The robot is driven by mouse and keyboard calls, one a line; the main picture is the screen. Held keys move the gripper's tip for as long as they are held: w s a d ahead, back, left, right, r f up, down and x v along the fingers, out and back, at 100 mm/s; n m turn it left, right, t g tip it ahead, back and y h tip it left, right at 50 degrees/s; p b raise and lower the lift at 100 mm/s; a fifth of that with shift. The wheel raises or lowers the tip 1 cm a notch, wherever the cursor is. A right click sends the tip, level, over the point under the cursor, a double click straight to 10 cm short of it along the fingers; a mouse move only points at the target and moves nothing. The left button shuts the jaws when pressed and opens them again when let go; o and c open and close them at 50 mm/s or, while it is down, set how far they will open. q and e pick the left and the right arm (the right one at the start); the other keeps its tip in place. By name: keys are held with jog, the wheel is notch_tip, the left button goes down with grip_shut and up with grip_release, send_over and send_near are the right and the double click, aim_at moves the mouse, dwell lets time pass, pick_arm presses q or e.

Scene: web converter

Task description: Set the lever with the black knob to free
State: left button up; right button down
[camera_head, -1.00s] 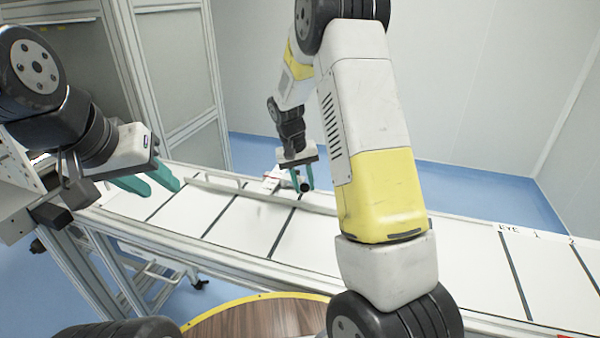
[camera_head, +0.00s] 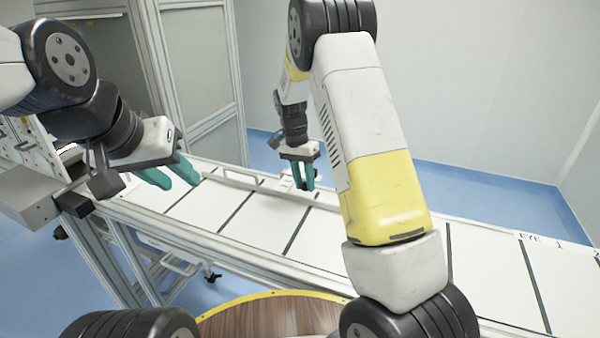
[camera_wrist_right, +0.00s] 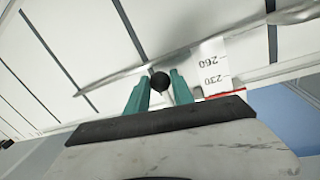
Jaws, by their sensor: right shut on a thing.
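The black knob (camera_wrist_right: 159,82) shows in the right wrist view between the teal fingertips of my right gripper (camera_wrist_right: 160,88), which is shut on it. The lever's shaft is not clearly visible. In the head view my right gripper (camera_head: 303,186) is at the far rail of the white conveyor table, fingers pointing down; I cannot make out the knob there. My left gripper (camera_head: 182,183) is at the left, over the table's left part, with its two teal fingers apart and nothing between them.
The long white table (camera_head: 262,221) with dark cross strips runs across the view. A metal rail (camera_head: 268,187) lies along its far side. A white scale label marked 230 and 260 (camera_wrist_right: 213,69) is beside the knob. A grey box (camera_head: 28,195) stands at the left.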

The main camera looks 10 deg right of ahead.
jog(key=shift+w+a, duration=0.1)
jog(key=shift+a, duration=0.05)
jog(key=c, duration=1.1)
grip_release()
notch_tip(320, 180, up, 8)
jog(key=a, duration=0.1)
jog(key=shift+w+f, duration=0.15)
jog(key=shift+w, duration=0.3)
